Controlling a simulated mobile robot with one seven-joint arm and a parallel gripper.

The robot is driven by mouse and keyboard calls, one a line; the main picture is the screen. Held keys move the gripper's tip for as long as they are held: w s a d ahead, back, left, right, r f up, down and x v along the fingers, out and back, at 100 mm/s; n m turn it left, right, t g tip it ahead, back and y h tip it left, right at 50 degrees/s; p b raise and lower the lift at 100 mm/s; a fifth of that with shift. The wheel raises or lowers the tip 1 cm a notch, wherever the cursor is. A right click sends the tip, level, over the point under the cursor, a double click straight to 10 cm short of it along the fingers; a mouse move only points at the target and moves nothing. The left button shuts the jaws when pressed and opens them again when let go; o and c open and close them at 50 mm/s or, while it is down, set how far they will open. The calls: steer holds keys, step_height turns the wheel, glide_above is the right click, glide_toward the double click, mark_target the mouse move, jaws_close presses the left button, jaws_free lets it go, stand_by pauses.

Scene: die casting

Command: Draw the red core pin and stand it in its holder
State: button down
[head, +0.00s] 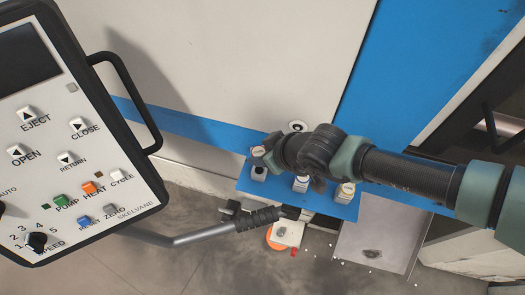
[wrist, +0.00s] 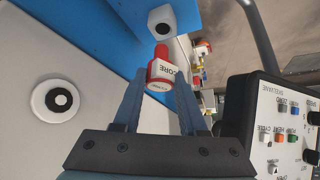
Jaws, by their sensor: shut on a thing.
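The red core pin (wrist: 161,65), with a white label reading CORE, is between the fingers of my gripper (wrist: 160,80) in the wrist view. My gripper is shut on it. The pin's narrow red end points at a white holder block (wrist: 160,14) with a dark hole; the end shows just short of the hole, and I cannot tell the exact gap. In the head view my gripper (head: 260,154) is above the left block (head: 259,173) on the blue shelf, and the pin is mostly hidden there. A white round bushing with a dark bore (wrist: 58,99) is on the machine wall.
Two more blocks, a middle one (head: 301,184) and a right one (head: 345,191), stand on the blue shelf (head: 325,204). A control pendant (head: 70,150) fills the left. Below are a grey tray (head: 378,246) and an orange round thing (head: 278,240).

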steer(key=shift+f+b, duration=0.8)
steer(key=shift+f, duration=0.35)
steer(key=shift+b, duration=0.5)
stand_by(0.9)
steer(key=shift+f+b, duration=2.05)
steer(key=shift+f, duration=0.05)
steer(key=shift+c, duration=1.9)
jaws_free()
steer(key=shift+r, duration=0.1)
steer(key=shift+s+d+r, duration=0.15)
steer(key=shift+d+r, duration=0.15)
steer(key=shift+r, duration=0.15)
steer(key=p+v, duration=0.5)
steer(key=v, duration=0.7)
